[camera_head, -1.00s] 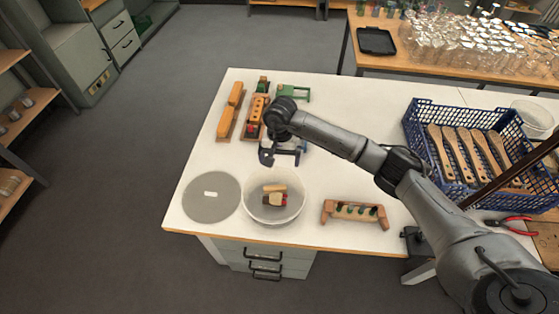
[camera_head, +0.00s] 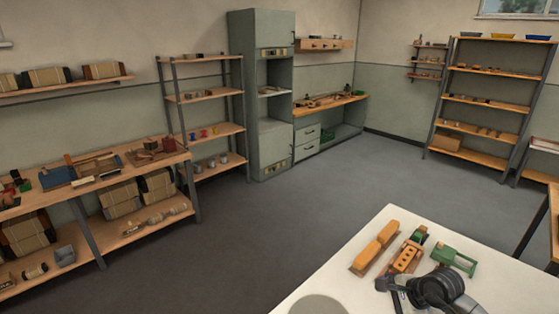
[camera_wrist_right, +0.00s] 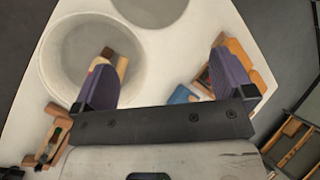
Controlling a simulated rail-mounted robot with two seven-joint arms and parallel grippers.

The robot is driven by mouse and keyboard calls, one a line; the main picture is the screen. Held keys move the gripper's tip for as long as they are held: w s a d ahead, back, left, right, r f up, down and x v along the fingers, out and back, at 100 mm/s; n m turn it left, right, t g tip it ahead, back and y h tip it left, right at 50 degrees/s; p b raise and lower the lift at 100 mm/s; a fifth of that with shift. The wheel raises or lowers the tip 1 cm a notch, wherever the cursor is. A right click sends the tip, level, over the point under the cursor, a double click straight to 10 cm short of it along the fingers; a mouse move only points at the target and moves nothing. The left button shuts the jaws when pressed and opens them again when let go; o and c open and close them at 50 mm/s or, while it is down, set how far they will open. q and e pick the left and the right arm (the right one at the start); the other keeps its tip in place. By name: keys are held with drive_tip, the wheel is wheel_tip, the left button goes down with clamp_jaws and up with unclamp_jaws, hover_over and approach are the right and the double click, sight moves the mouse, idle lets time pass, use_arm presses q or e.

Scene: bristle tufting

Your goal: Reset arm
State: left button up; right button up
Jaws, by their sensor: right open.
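My right gripper (camera_wrist_right: 164,82) is open in the right wrist view, its two purple-grey fingers spread wide with nothing between them. It is over the white table (camera_wrist_right: 172,55), between a round whitish bowl (camera_wrist_right: 62,70) on the left and orange-brown wooden pieces (camera_wrist_right: 248,62) on the right. Small wooden pieces lie in the bowl, partly hidden by the left finger. In the head view my right arm's end (camera_head: 437,290) shows at the bottom right, cut off by the frame. My left gripper is in neither view.
On the table's far part lie orange blocks (camera_head: 376,248), a block with holes (camera_head: 405,258) and a green fixture (camera_head: 455,260). A grey disc (camera_head: 318,304) lies near the edge. Shelves (camera_head: 205,95) and a cabinet (camera_head: 262,90) stand along the wall; the floor between is clear.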

drive_tip(key=w+a+r+m+t+y, duration=0.25)
drive_tip(key=r+m+t+y, duration=0.2)
drive_tip(key=r, duration=0.45)
drive_tip(key=w+a+r+m+t+y, duration=0.2)
drive_tip(key=a+r+m+t+y, duration=0.15)
drive_tip(key=r+m+t, duration=0.4)
drive_tip(key=s+d+r+m+t+h, duration=0.2)
drive_tip(key=d+r+m+t+h, duration=0.15)
drive_tip(key=r+m+h, duration=0.7)
drive_tip(key=s+d+r+m+t+h, duration=0.2)
drive_tip(key=r+m+t+h, duration=0.3)
drive_tip(key=m, duration=1)
drive_tip(key=s+a+f+m+g+h, duration=0.1)
drive_tip(key=s+f+m+g, duration=0.55)
drive_tip(key=f, duration=0.35)
drive_tip(key=s+a+f+m+g, duration=0.1)
drive_tip(key=s+f+m+g, duration=0.5)
drive_tip(key=f, duration=0.4)
drive_tip(key=s+a+f+m+g+y, duration=0.2)
drive_tip(key=s+a+f+g, duration=0.15)
drive_tip(key=s+f, duration=0.95)
drive_tip(key=s+a+f+m+g+y, duration=0.15)
drive_tip(key=s+f+g, duration=0.35)
drive_tip(key=s+f, duration=0.8)
wheel_tip(320, 180, up, 26)
drive_tip(key=s+p, duration=0.2)
drive_tip(key=p, duration=2.2)
drive_tip(key=shift+s+a+p, duration=0.2)
drive_tip(key=shift+s+p, duration=0.05)
drive_tip(key=shift+p, duration=0.15)
